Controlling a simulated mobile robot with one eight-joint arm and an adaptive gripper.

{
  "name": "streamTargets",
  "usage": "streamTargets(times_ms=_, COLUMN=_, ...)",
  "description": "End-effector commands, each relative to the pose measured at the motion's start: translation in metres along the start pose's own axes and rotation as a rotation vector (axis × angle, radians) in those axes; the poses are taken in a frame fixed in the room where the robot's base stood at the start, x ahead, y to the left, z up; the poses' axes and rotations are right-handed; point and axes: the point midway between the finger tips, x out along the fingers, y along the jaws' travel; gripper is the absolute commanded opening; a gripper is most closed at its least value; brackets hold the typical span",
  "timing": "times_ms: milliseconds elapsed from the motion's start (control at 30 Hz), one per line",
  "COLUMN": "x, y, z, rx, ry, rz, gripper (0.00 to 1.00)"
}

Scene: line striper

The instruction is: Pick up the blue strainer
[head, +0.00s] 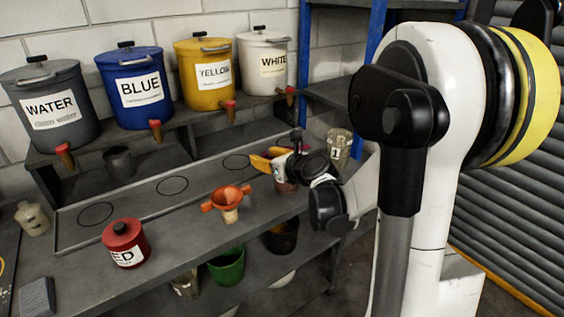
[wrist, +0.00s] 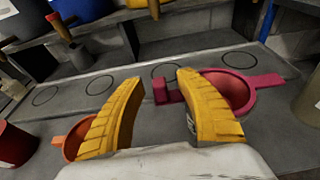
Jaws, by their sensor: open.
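I see no blue strainer in either view. A red strainer (wrist: 235,92) with side handles lies on the bench in the wrist view; in the head view it is mostly hidden behind my gripper. An orange strainer (head: 230,194) sits to its left, and it also shows at the left of the wrist view (wrist: 72,140). My gripper (head: 267,157) has yellow fingers and is open and empty. In the wrist view the fingers (wrist: 157,75) are spread, with the red strainer's left handle between them and its bowl partly behind the right finger.
Grey, blue (head: 132,92), yellow (head: 204,78) and white tapped containers stand on the raised shelf behind. A red can (head: 126,245) stands at front left. A green bucket (head: 227,267) is on the lower shelf. A labelled cup (head: 339,146) stands right of my gripper.

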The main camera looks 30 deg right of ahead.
Motion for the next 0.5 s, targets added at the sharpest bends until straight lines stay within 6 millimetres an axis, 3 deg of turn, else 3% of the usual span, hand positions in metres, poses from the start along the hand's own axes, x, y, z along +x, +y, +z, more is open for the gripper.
streamTargets(times_ms=67, x=-0.0004, y=-0.0001, z=0.0004, rx=0.0, ry=0.0, rz=0.0, gripper=0.37)
streamTargets(times_ms=200, x=-0.0005, y=-0.0001, z=0.0004, rx=0.0, ry=0.0, rz=0.0, gripper=0.0)
streamTargets(times_ms=500, x=-0.0006, y=0.0, z=0.0003, rx=0.0, ry=0.0, rz=0.0, gripper=0.0)
